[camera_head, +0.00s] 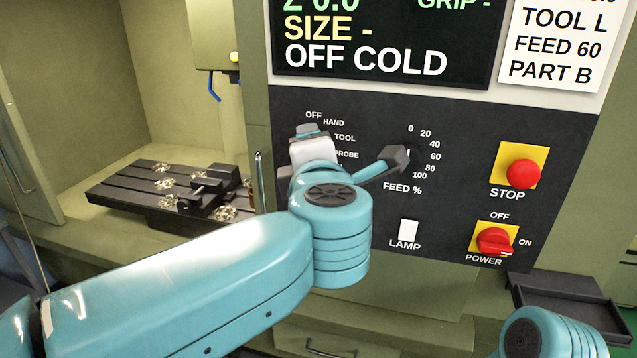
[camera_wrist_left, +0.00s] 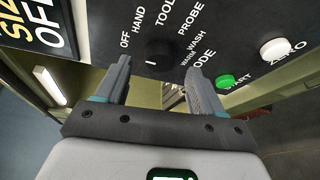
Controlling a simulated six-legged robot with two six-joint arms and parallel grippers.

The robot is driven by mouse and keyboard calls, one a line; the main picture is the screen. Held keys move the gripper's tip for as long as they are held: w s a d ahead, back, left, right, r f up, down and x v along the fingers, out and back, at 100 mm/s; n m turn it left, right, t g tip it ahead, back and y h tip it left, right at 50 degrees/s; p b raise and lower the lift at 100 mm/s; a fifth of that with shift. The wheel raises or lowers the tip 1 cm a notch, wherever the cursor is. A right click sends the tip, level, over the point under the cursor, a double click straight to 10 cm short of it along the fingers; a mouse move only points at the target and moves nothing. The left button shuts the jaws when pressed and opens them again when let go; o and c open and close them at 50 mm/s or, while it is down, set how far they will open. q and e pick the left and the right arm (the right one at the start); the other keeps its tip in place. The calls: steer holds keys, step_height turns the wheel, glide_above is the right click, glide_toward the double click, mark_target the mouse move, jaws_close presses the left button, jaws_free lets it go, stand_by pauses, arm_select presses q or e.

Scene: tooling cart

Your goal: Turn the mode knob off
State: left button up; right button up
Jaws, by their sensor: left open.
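The mode knob (camera_wrist_left: 158,52) is a dark round knob on the black panel in the left wrist view, with a small white mark near its lower left. Labels OFF, HAND, TOOL, PROBE, WASH and WARM curve around it. My left gripper (camera_wrist_left: 158,70) is open, its two grey fingers apart, one to each side of the knob in the picture. I cannot tell whether they touch it. In the head view my left wrist hides the mode knob and most of the fingers. My right gripper is out of view; only part of my right arm shows at the bottom right.
The display (camera_head: 380,45) reads OFF COLD. The feed knob (camera_head: 398,156) is close right of my left wrist. A white lamp switch (camera_head: 408,230), red stop button (camera_head: 523,173) and red power switch (camera_head: 495,241) lie further right. Green (camera_wrist_left: 226,81) and white (camera_wrist_left: 275,48) buttons show in the wrist view.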

arm_select(q)
steer(key=s+r+b, duration=0.2)
steer(key=s, duration=1.1)
steer(key=shift+s+d+b, duration=0.25)
steer(key=shift+d+b, duration=0.1)
steer(key=shift+b, duration=0.05)
steer(key=shift+f, duration=0.1)
